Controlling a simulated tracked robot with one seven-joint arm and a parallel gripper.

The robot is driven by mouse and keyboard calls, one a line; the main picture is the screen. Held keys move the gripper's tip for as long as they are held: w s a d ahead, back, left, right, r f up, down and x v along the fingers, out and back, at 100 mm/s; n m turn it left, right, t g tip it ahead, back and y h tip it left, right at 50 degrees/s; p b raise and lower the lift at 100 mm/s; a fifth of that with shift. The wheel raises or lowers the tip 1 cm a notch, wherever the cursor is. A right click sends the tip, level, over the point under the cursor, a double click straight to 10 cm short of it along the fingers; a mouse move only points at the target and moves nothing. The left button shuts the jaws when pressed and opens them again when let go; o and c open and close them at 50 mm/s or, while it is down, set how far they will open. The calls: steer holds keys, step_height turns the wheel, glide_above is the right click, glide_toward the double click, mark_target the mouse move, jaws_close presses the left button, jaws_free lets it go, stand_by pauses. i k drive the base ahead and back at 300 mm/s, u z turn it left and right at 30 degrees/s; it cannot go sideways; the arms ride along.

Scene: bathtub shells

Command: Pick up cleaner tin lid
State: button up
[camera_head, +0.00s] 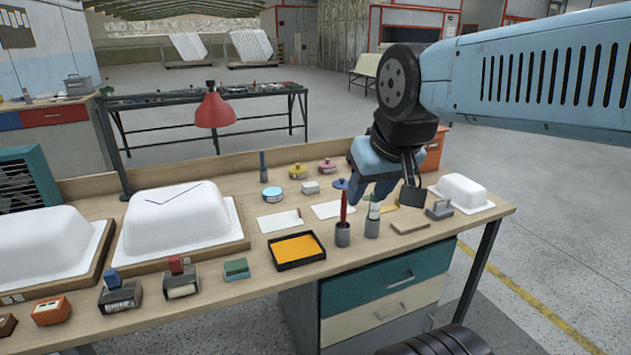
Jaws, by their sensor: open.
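Several small round tins stand toward the back of the bench: a light blue one (271,194), a yellow one with a knobbed lid (298,172) and a pink one with a knobbed lid (328,166). A dark blue round lid-like piece (341,184) shows just left of my gripper, partly hidden by a red-handled tool. No label is readable, so I cannot tell which belongs to the cleaner tin. My gripper (367,198) is open, pointing down over the right part of the bench. Nothing shows between its fingers, though the tool cups below partly overlap it in view.
Two grey cups (343,235) with upright tools stand in front of my gripper. An orange-filled black tray (297,250), white sheets (280,221) and a wooden block (411,227) lie nearby. White tub shells (175,220) fill the left; a small one (461,191) sits right.

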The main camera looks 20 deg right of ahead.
mark_target(341, 184)
steer(key=u, duration=0.15)
steer(key=i, duration=0.9)
steer(key=z, duration=0.35)
